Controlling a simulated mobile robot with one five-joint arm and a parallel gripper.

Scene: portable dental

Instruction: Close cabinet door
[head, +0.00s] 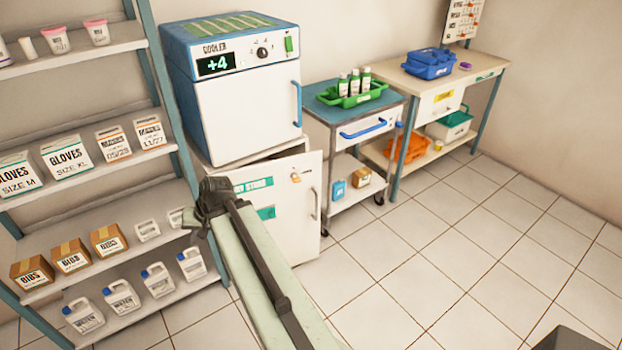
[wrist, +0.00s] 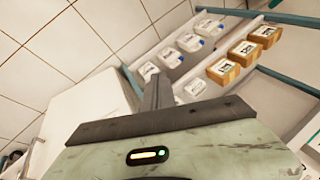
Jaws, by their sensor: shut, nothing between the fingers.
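The white cabinet door (head: 289,228) stands below the cooler in the head view. It has a green label, an orange key-like piece near its top and a grey handle (head: 315,204) at its right side. A dark gap shows behind its top edge, so it looks ajar. My gripper (head: 203,212) is in front of the door's left part, and my arm hides much of the door. In the wrist view my gripper (wrist: 157,92) is shut and empty, beside a white panel (wrist: 88,118) that looks like the door. I cannot tell whether they touch.
The cooler (head: 248,106) sits on the cabinet. A shelf rack (head: 95,215) with boxes and bottles stands close on the left. A trolley (head: 350,178) and a workbench (head: 485,72) stand to the right. The tiled floor (head: 450,250) at right is clear.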

